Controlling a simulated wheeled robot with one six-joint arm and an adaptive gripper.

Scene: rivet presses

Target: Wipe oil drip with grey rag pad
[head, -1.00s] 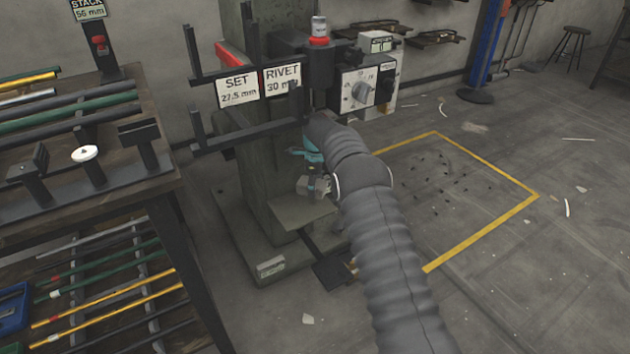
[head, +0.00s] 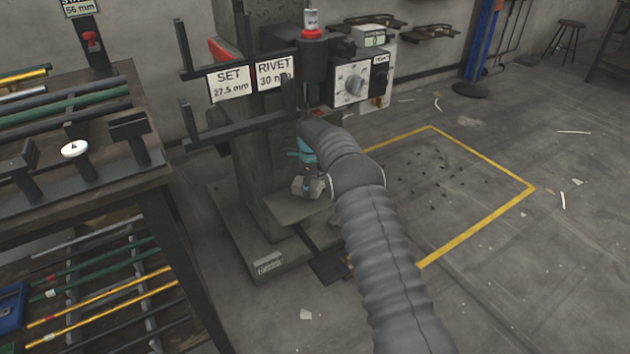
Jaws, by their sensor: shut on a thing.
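My gripper (head: 306,172), partly hidden behind my grey-sleeved arm, is shut on a small grey block-like thing that looks like the rag pad (head: 306,187). The pad is at the press's low ledge (head: 290,210), in front of the green-grey press column (head: 258,160). I cannot tell whether the pad touches the ledge or hangs just above it. I cannot make out the oil drip; my gripper, pad and arm cover part of the ledge.
Dark bracket arms (head: 240,133) and the SET and RIVET signs (head: 252,78) stick out above and left of my gripper. A dark pedal (head: 330,268) lies below. A rod-filled workbench (head: 90,190) stands left. Yellow-outlined floor (head: 450,180) on the right has small dark scraps.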

